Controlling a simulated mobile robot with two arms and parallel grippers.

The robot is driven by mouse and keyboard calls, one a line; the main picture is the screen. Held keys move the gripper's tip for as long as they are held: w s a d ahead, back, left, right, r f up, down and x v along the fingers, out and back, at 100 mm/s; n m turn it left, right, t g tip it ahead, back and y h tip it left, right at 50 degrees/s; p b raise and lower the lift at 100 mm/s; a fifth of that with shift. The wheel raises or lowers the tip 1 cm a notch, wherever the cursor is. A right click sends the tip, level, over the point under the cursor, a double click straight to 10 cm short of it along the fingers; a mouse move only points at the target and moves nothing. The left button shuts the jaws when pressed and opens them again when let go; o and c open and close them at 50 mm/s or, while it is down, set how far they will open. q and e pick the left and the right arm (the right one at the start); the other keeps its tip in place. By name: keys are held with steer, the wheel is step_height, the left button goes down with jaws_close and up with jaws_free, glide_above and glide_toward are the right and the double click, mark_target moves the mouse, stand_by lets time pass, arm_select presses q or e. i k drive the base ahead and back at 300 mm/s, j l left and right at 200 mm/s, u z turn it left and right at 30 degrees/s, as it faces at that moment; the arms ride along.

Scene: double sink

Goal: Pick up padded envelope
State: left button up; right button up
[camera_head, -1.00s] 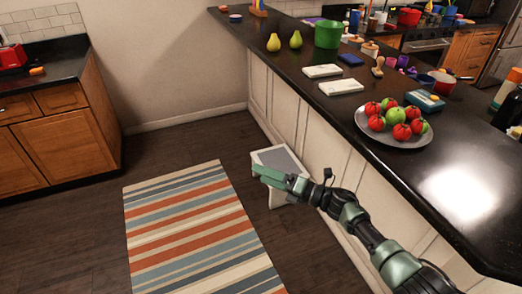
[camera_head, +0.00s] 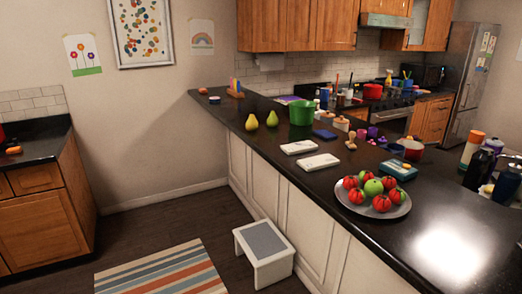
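Two white, flat, rectangular items lie on the dark counter, a farther one (camera_head: 299,147) and a nearer one (camera_head: 318,162) just in front of it. Both have small dark markings on top. I cannot tell at this size whether either is the padded envelope. Nothing else in view is clearly a padded envelope. Neither of my grippers is in view.
On the long counter (camera_head: 440,240), a plate of apples and tomatoes (camera_head: 387,206) sits nearer me. A teal box (camera_head: 398,170), a blue item (camera_head: 325,134), pears (camera_head: 262,121) and a green pot (camera_head: 301,112) stand around. A step stool (camera_head: 265,250) stands below.

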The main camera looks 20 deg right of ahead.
mark_target(299, 148)
steer(key=i+u, duration=0.15)
steer(key=i, duration=3.7)
steer(key=i+z, duration=0.15)
steer(key=z, duration=0.35)
steer(key=i+z, duration=0.15)
steer(key=z, duration=0.3)
steer(key=i+j+z, duration=0.1)
steer(key=z, duration=0.4)
steer(key=i+j+z, duration=0.1)
steer(key=j+z, duration=0.15)
steer(key=z, duration=0.2)
